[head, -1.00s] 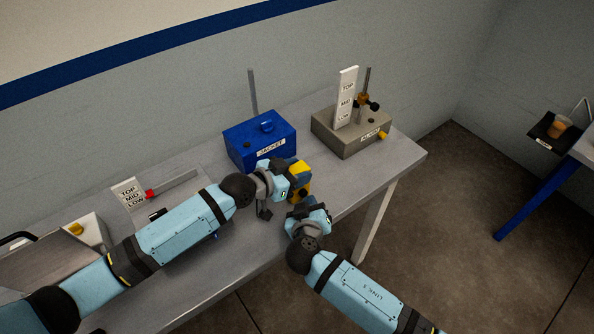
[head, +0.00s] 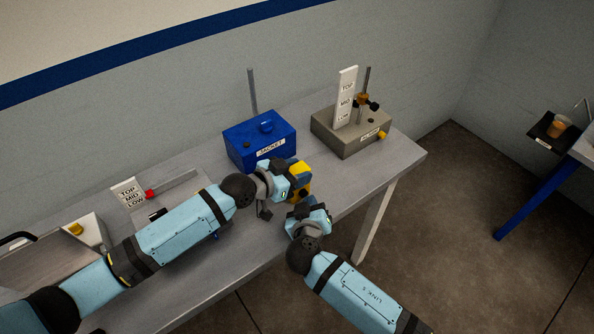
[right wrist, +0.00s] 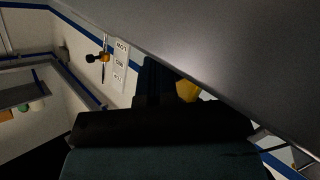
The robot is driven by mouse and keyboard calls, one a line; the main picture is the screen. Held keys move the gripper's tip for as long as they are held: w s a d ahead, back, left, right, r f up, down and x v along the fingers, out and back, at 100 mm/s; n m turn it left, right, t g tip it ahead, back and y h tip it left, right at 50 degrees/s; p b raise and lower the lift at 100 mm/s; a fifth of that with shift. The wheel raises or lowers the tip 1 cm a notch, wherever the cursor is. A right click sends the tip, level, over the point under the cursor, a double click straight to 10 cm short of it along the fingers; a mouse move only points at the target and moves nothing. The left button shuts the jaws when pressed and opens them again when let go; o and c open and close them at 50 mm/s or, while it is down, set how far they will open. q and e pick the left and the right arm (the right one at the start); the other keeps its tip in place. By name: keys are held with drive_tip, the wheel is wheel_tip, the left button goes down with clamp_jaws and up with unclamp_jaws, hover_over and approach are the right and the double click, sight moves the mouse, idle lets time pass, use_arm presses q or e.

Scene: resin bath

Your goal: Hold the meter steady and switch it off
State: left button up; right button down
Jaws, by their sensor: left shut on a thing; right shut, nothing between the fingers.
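The meter (head: 302,169) is a yellow and dark body near the front of the grey table, partly hidden by my grippers. My left gripper (head: 294,178) is shut on it from the left. My right gripper (head: 304,203) is shut and empty, just in front of and below the meter; I cannot tell whether it touches. In the right wrist view a yellow part of the meter (right wrist: 187,91) shows just beyond my dark right gripper (right wrist: 158,78). The meter's switch cannot be made out.
Behind the meter stand a blue JACKET box (head: 259,141) with a rod and a grey box (head: 350,134) with a TOP/MID/LOW plate (head: 346,94). A second marked plate (head: 128,193) is at left. The table's right end (head: 405,155) is clear.

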drive_tip(key=shift+s, duration=0.1)
drive_tip(key=s+d, duration=0.2)
drive_tip(key=s, duration=0.1)
drive_tip(key=s+d, duration=0.1)
drive_tip(key=shift+s+d, duration=0.25)
drive_tip(key=shift+s, duration=0.1)
use_arm(q)
drive_tip(key=o, duration=1.1)
drive_tip(key=shift+a, duration=0.1)
